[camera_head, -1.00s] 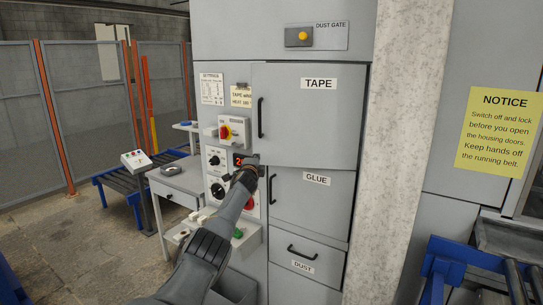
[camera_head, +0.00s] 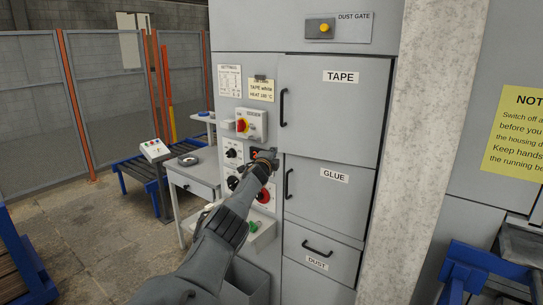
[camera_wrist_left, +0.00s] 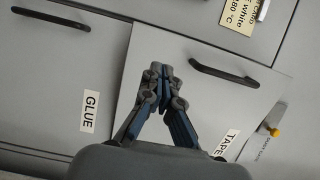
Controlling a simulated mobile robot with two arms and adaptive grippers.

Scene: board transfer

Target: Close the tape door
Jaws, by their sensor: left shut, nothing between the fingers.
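The grey tape door (camera_head: 335,112), labelled TAPE, is at the upper part of the cabinet and has a black handle (camera_head: 282,107) on its left side. It stands almost flush, with its left and lower edges slightly proud of the front. My left gripper (camera_head: 268,153) is shut and empty beside the door's lower left corner. In the left wrist view my gripper (camera_wrist_left: 164,78) shows in front of the tape door (camera_wrist_left: 205,95), near its border with the glue door. I cannot tell whether the fingertips touch it. My right gripper is out of view.
The glue door (camera_head: 325,205) and dust drawer (camera_head: 320,258) below look shut. A switch box with a red and yellow knob (camera_head: 250,125) sticks out left of the tape door. A concrete pillar (camera_head: 432,150) stands to the right.

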